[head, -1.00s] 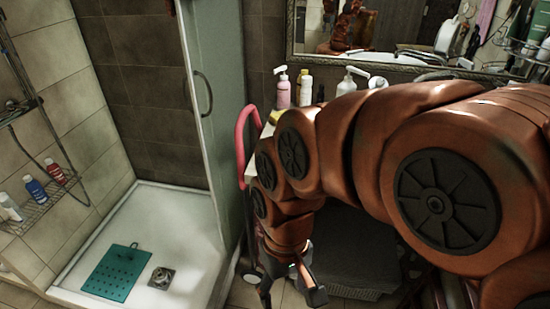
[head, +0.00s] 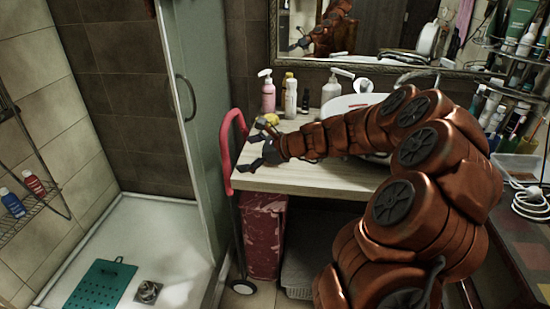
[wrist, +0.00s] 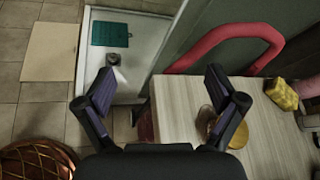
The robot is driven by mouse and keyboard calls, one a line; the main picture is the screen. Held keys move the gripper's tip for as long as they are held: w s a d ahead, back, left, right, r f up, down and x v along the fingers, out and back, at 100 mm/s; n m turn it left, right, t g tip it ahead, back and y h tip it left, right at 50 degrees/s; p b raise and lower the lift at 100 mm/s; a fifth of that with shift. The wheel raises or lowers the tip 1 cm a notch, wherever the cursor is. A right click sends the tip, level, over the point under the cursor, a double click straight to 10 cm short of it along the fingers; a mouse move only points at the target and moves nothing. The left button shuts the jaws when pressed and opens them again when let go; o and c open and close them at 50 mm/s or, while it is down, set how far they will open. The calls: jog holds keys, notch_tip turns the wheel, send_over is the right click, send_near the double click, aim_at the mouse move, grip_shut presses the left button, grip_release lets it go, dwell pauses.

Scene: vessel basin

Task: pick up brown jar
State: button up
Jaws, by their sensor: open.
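The brown jar, a round amber glass thing (wrist: 206,118), stands on the pale wooden counter (wrist: 180,100) in the wrist view. It is partly hidden behind my right-hand finger. My gripper (wrist: 160,78) is open, with nothing between its fingers; the jar lies off to the right of the gap. In the head view my gripper (head: 258,148) is at the left end of the counter, pointing left. I cannot clearly make out the jar in the head view.
A yellow sponge (wrist: 282,94) lies on the counter, with several bottles, including a pink one (head: 267,92), behind. A red-pink rail (head: 228,150) curves up at the counter's left end. The shower tray (head: 150,235) and glass door (head: 200,120) are further left.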

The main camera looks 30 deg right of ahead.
jog(key=d+f+m+t+h, duration=0.1)
jog(key=d+f+m, duration=0.1)
jog(key=d, duration=0.3)
jog(key=d+f+m+h, duration=0.1)
jog(key=d+m, duration=0.2)
jog(key=d, duration=0.2)
jog(key=w+d+f+m+t+h, duration=0.1)
jog(key=d+f+m+h, duration=0.1)
jog(key=d, duration=0.4)
jog(key=shift+f+m+t, duration=0.3)
jog(key=shift+f+m, duration=0.05)
jog(key=shift+m, duration=0.25)
jog(key=shift+w+d+f, duration=0.15)
jog(key=shift+w, duration=0.05)
jog(key=shift+a+x, duration=0.2)
jog(key=shift+x, duration=3.45)
jog(key=shift+s, duration=0.1)
jog(key=c, duration=1.4)
